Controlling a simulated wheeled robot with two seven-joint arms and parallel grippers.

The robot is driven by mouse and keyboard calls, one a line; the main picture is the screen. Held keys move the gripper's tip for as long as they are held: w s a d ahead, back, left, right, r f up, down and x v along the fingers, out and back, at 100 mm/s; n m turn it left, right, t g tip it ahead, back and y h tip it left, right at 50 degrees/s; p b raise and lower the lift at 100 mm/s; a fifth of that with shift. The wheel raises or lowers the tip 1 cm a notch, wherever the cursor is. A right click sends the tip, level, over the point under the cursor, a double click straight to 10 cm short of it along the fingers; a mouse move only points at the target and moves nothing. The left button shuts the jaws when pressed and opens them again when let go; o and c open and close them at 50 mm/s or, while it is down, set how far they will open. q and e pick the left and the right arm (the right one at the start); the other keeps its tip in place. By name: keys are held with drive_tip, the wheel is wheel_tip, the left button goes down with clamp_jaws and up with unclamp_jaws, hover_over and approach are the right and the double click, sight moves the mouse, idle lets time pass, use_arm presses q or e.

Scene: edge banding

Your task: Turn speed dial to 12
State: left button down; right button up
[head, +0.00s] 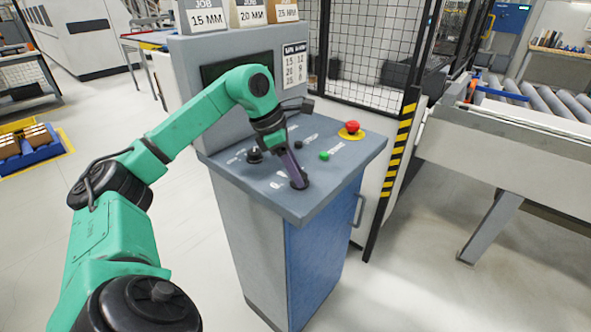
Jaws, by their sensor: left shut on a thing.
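The grey control console (328,190) stands in front of me with a sloped top panel. My left gripper (297,178) reaches down to the panel's near edge and is shut on a dark round dial (302,184), which its fingers partly hide. I cannot read the dial's marks or its setting. A second black knob (255,156) sits further left on the panel. My right gripper is not in view.
A red emergency button (352,127), a green button (324,156) and a small black knob (298,145) are on the panel. A chart (294,66) pairs 15 with 12. A dark screen and mesh fence stand behind; a roller conveyor (535,98) is at right.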

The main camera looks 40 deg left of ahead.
use_arm(q)
drive_tip(key=shift+r+m+h+p, duration=0.3)
drive_tip(key=shift+m+p, duration=0.5)
drive_tip(key=shift+p, duration=0.35)
drive_tip(key=m+p, duration=0.1)
drive_tip(key=m+g+p, duration=0.1)
drive_tip(key=p, duration=0.1)
drive_tip(key=m+p, duration=0.2)
drive_tip(key=shift+w+a+r+g+h, duration=0.1)
drive_tip(key=shift+w+g+h, duration=0.15)
drive_tip(key=shift+g+h, duration=0.15)
drive_tip(key=shift+w+m+g+p, duration=0.1)
drive_tip(key=shift+m+g+p, duration=0.3)
drive_tip(key=shift+m+p, duration=0.5)
drive_tip(key=shift+f+m, duration=0.25)
drive_tip(key=shift+m, duration=0.55)
drive_tip(key=shift+g, duration=0.3)
drive_tip(key=shift+c, duration=1.9)
unclamp_jaws()
